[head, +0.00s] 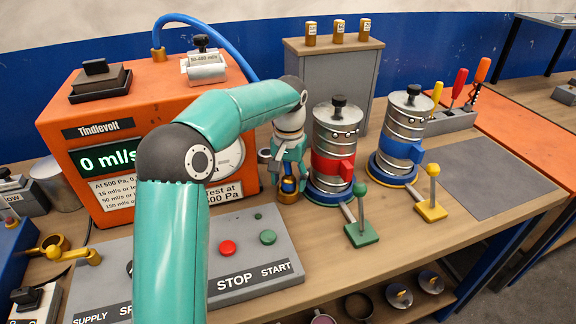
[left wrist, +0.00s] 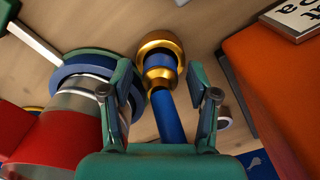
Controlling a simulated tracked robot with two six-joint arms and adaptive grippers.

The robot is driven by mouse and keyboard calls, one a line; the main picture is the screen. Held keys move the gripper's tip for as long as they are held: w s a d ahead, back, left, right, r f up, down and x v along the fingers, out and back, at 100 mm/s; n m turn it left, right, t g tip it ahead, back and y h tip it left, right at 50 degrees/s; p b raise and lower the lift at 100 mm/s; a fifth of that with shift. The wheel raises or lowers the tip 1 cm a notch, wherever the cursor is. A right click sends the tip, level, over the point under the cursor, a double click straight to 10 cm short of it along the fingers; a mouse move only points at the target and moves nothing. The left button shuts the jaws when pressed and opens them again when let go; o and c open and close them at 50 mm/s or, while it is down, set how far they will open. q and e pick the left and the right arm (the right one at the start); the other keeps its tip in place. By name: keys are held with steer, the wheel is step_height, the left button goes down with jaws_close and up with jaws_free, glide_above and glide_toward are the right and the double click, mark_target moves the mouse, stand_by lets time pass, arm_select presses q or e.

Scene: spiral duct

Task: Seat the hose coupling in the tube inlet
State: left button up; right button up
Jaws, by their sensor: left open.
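The brass hose coupling (head: 288,196) stands on the bench between the orange box and the red-banded metal tube (head: 333,130). In the left wrist view, the coupling (left wrist: 158,46) shows a wide brass ring, and a blue length of hose (left wrist: 171,116) runs from it toward the camera. My left gripper (head: 288,172) is right above the coupling, pointing down. Its open fingers (left wrist: 165,97) are on either side of the hose, with gaps visible. A second metal tube (head: 407,115) has a blue band. I cannot make out which opening is the tube inlet. My right gripper is not visible.
The orange box (head: 135,85) stands close left of the gripper. A grey button panel (head: 265,262) lies in front. Green (head: 361,230) and yellow (head: 431,208) levers stand before the tubes. A grey cabinet (head: 360,75) is behind. A grey mat (head: 490,183) at right is clear.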

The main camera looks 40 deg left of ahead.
mark_target(288, 174)
arm_select(q)
step_height(288, 174, up, 12)
steer(key=p, duration=0.2)
stand_by(0.6)
